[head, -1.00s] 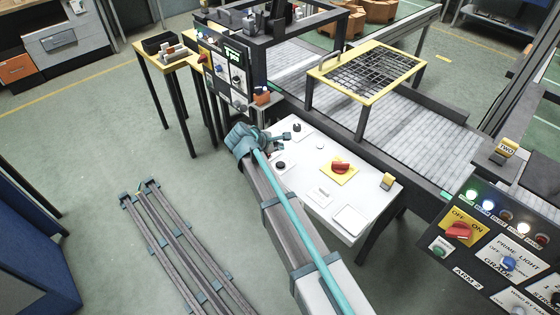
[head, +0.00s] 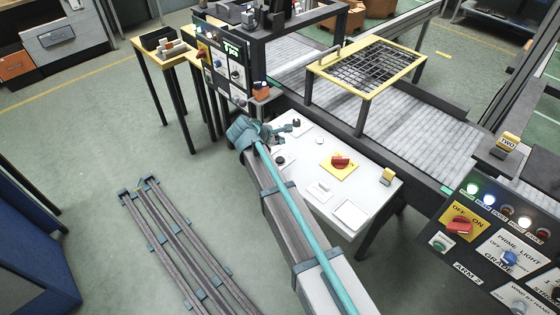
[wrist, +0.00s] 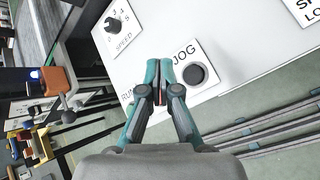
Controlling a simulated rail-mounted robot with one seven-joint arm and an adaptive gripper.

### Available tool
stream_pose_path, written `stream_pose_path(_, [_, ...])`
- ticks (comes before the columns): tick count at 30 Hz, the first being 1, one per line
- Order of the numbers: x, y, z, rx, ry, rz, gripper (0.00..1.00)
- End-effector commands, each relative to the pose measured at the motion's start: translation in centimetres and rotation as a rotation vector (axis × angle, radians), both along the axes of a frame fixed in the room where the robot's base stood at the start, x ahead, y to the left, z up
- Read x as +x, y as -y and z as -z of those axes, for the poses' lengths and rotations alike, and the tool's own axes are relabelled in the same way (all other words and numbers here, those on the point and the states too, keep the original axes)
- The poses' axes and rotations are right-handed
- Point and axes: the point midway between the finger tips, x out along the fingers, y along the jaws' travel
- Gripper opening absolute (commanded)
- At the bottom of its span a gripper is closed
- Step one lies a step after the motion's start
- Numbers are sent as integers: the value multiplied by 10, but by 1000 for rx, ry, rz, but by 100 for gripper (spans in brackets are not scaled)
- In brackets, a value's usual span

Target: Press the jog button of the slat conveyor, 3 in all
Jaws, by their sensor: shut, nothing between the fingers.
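The jog button (wrist: 195,74) is a round black button on a white label reading JOG, seen in the wrist view. In the head view it is a dark dot (head: 280,160) on the white control panel (head: 318,211). My gripper (wrist: 160,84) is shut and empty, its fingertips just left of the button in the wrist view and not over its cap. I cannot tell how high the tips are above the panel. In the head view my gripper (head: 285,130) is over the panel's left part. The slat conveyor (head: 412,128) runs behind the panel.
A speed knob (wrist: 113,24) and a partly hidden RUN label (wrist: 127,96) are near the fingers. A red switch on a yellow plate (head: 340,163) is farther right on the panel. A yellow-framed mesh guard (head: 372,63) stands over the conveyor. Another control box (head: 505,245) stands at right.

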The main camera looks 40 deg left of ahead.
Motion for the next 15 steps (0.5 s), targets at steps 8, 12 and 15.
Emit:
stream_pose_path(8, [0, 0, 40, 1, 1, 0, 0])
stream_pose_path(12, [0, 0, 54, -1, 0, -1, 0])
stream_pose_path(15, [0, 0, 61, -1, 0, -1, 0])
